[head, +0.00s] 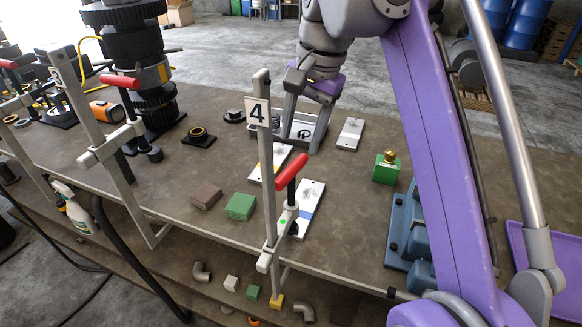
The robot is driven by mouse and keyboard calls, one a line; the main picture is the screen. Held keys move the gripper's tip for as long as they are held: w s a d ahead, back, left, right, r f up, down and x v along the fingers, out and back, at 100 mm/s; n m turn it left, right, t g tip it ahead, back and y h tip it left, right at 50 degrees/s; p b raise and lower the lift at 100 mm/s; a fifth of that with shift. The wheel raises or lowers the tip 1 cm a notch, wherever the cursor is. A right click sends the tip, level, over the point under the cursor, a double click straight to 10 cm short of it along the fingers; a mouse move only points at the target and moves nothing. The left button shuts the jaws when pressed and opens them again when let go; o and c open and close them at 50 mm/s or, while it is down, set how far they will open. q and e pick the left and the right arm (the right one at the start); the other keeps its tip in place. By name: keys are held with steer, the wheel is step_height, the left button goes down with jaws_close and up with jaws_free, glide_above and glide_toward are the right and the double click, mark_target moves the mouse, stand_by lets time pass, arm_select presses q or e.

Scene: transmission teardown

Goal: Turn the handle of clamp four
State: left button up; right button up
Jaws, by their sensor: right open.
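Clamp four (268,215) is a grey bar clamp standing upright at the table's front edge, with a white "4" label near its top. My right gripper (301,140) points down over the table, behind the clamp and apart from the handle. Its fingers are spread, with a tray between and behind them. I see nothing held. The clamp's bar hides part of the area beside the left finger. My left gripper is not in view.
Another clamp with a red handle (121,82) stands to the left, near a tall black transmission stack (155,98). Brown (206,195) and green (240,206) blocks lie left of clamp four. A blue fixture (402,230) and a green box (386,172) stand to the right.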

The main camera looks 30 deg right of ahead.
mark_target(292, 168)
steer(key=f, duration=0.2)
steer(key=w+f+b, duration=0.1)
steer(key=f, duration=0.2)
steer(key=a+f+b, duration=0.1)
steer(key=f, duration=0.1)
steer(key=shift+w+f, duration=0.15)
steer(key=shift+f, duration=0.1)
jaws_close()
